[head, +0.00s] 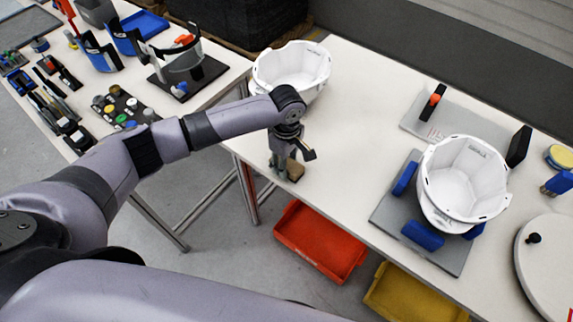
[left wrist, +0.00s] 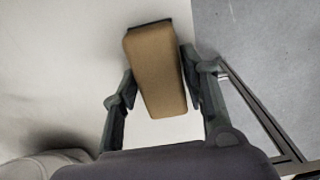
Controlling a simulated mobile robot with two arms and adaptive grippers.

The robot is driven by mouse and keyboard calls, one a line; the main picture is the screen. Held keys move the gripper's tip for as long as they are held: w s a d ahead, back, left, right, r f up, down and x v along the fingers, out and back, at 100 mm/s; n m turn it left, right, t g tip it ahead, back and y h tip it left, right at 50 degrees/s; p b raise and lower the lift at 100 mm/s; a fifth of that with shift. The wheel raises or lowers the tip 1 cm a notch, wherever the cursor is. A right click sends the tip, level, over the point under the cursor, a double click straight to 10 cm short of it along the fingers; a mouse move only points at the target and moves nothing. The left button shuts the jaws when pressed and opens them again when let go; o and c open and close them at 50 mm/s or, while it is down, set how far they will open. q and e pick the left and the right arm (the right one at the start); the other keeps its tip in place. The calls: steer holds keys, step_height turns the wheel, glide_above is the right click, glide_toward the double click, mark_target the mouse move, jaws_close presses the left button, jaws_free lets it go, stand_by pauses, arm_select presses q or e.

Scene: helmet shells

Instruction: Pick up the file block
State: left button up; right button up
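The file block is a tan-brown bar with a dark edge. In the left wrist view the block (left wrist: 155,70) lies slightly aslant between the two fingers of my left gripper (left wrist: 160,80). The fingers are apart, one on each side, close to its sides; I cannot tell whether they touch it. In the head view my left gripper (head: 287,167) points down at the near edge of the right-hand table, and the block (head: 295,171) shows partly behind its fingers, low at the table top. My right gripper is out of view.
A white helmet shell (head: 290,70) stands just behind my left gripper. Another shell (head: 464,182) sits on a grey plate (head: 390,212) with blue blocks. A grey board (head: 460,121) lies behind it. Red (head: 318,240) and yellow (head: 412,297) bins are below. The table middle is clear.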

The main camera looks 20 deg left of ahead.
arm_select(q)
jaws_close()
stand_by(0.3)
step_height(320, 180, up, 20)
steer(key=shift+b, duration=0.4)
